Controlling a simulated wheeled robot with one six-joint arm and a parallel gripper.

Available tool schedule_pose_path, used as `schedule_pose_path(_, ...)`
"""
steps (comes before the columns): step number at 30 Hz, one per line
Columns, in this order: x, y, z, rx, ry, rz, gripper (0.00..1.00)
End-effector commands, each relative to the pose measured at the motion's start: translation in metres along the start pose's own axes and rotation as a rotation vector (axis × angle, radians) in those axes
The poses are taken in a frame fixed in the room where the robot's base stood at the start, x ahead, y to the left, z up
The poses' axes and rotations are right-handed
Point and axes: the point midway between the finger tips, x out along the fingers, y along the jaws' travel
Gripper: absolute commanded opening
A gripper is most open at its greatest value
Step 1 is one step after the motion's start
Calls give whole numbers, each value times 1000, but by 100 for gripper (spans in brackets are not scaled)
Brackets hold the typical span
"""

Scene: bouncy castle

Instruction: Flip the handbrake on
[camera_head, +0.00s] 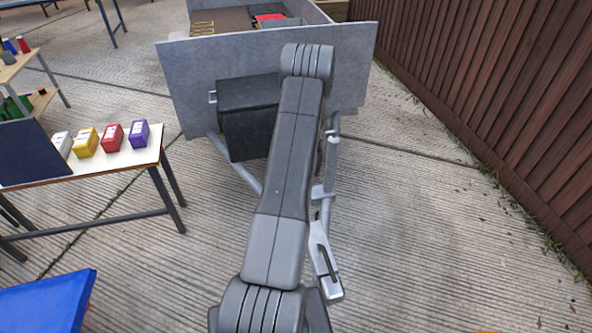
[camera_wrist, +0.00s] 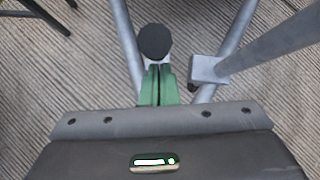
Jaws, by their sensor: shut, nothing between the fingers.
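The trailer's grey drawbar (camera_head: 236,166) runs forward from under the trailer's front panel, and its coupling end (camera_head: 325,262) shows beside my arm. An upright grey bar (camera_head: 332,150) stands at the right of my arm; I cannot tell whether it is the handbrake lever. In the wrist view, my gripper's green fingers (camera_wrist: 158,76) are shut and empty. A round black knob (camera_wrist: 155,42) sits just beyond the fingertips, possibly the handbrake's grip seen end-on. I cannot tell whether they touch. In the head view my arm hides my gripper.
A black box (camera_head: 248,118) is at the trailer's front panel (camera_head: 200,65). In the wrist view, a thick grey tube (camera_wrist: 275,45) slants in at the right. A table (camera_head: 100,165) with colored boxes stands left. A brown fence (camera_head: 500,90) borders the right, with clear concrete before it.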

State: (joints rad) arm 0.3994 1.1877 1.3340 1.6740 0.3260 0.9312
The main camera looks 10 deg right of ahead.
Motion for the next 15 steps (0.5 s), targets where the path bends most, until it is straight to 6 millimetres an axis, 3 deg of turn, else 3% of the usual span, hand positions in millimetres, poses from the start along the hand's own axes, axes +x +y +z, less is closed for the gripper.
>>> schedule_pose_path(3, 1, -2, 13, -2, -14, -1, 0)
schedule_pose_path(15, 2, -2, 21, -1, -24, 0, 0)
